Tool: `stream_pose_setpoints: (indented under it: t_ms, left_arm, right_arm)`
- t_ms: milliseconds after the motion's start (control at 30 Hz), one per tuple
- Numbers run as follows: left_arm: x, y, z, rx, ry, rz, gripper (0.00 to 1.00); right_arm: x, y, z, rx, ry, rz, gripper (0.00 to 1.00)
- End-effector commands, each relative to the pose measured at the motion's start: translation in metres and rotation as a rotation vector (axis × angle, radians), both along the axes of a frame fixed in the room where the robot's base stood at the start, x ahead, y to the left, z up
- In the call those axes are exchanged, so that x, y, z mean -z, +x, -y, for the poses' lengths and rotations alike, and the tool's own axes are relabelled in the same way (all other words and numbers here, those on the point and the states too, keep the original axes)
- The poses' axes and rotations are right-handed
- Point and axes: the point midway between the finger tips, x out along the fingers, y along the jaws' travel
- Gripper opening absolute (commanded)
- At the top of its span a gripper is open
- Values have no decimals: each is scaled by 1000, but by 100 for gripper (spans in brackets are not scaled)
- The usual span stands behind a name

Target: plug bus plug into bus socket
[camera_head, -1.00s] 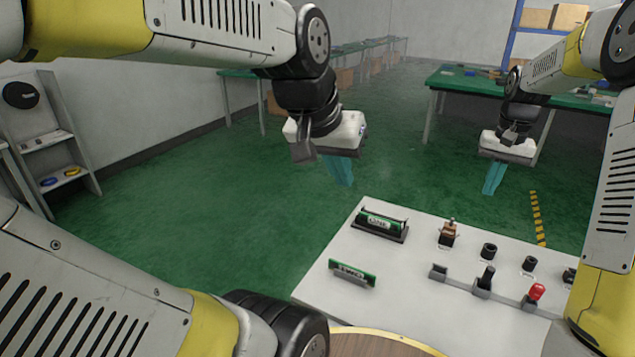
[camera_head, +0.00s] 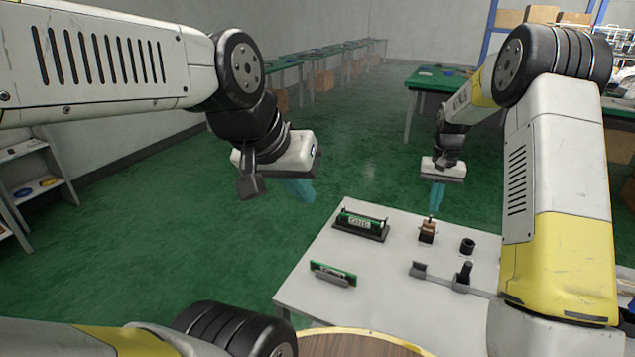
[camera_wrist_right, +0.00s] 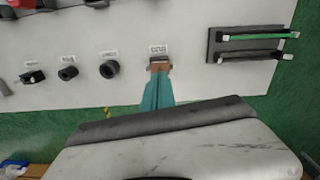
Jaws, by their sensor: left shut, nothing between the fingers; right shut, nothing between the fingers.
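Two green boards are on the white table. One board (camera_head: 361,221) with a white label sits upright in a black base at the table's back left. Another board (camera_head: 333,273) stands in a grey holder nearer the front. I cannot tell for sure which is the bus plug and which the bus socket. My left gripper (camera_head: 302,191) is shut and empty, in the air left of the table. My right gripper (camera_head: 437,196) is shut and empty behind the brown-topped part. In the right wrist view its teal fingers (camera_wrist_right: 158,92) point towards that part; the black base (camera_wrist_right: 250,57) is to their right.
The brown-topped part (camera_head: 428,231), a black round socket (camera_head: 467,246) and a black lever (camera_head: 464,273) stand on the white table (camera_head: 385,295). My right arm hides the table's right side. Green benches (camera_head: 435,80) stand farther back.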

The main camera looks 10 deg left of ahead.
Motion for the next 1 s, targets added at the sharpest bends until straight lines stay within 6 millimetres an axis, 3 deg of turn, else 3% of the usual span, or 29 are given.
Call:
stream_pose_setpoints:
  t_ms: [1000]
  left_arm:
    - [0, 0, 0, 0, 0, 0, 0]
  right_arm:
    - [13, 0, 0, 0, 0, -1, 0]
